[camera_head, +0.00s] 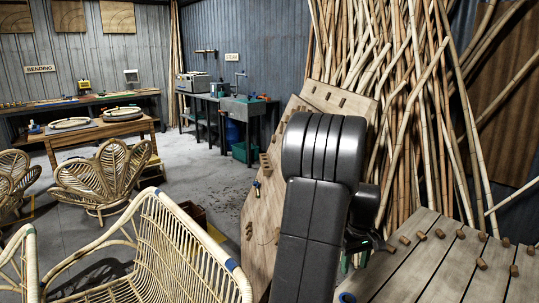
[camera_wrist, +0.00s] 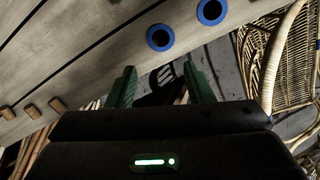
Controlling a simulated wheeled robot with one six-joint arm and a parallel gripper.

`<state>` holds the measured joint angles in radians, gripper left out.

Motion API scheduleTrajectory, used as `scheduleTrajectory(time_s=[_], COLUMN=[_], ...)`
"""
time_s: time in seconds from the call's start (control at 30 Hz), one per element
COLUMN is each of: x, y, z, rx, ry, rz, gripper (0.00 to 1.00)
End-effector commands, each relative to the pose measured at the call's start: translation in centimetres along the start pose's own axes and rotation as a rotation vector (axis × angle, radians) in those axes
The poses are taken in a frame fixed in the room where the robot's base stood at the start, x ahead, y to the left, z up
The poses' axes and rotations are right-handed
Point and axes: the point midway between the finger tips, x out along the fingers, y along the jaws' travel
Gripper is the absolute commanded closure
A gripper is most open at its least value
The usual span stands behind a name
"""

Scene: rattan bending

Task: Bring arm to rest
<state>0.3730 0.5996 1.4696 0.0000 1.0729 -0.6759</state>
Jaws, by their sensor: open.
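My arm stands in the middle right of the head view, dark and bulky, in front of the pegged wooden boards. My gripper (camera_wrist: 160,88) shows in the wrist view with two green fingers apart and nothing between them. In the head view the fingers are mostly hidden behind my arm. Close to the fingers in the wrist view is the wooden bench (camera_wrist: 90,50) with two blue-rimmed holes (camera_wrist: 160,37) and several wooden pegs (camera_wrist: 32,110). The same pegged bench (camera_head: 440,275) lies at the lower right of the head view.
A rattan bench (camera_head: 170,250) stands at the front left, with rattan chairs (camera_head: 100,180) behind it. A leaning pegged board (camera_head: 262,220) is beside my arm. Many bamboo poles (camera_head: 400,100) lean at the back right. The grey floor (camera_head: 195,165) is clear towards the far sink.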

Motion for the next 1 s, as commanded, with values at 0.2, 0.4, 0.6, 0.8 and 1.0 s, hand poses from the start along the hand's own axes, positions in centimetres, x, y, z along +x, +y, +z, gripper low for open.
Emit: scheduleTrajectory(time_s=[0.2,0.4,0.6,0.8,1.0], x=[4.4,8.4,7.9,4.9,3.3], y=[-0.2,-0.2,0.0,-0.2,-0.2], z=[-0.1,-0.1,-0.3,-0.4,-0.3], rx=[-0.008,-0.007,-0.007,-0.007,-0.007], ry=[-0.004,-0.004,0.006,0.004,0.001], rz=[-0.003,-0.003,0.005,0.003,0.001], gripper=[0.53,0.53,0.53,0.53,0.53])
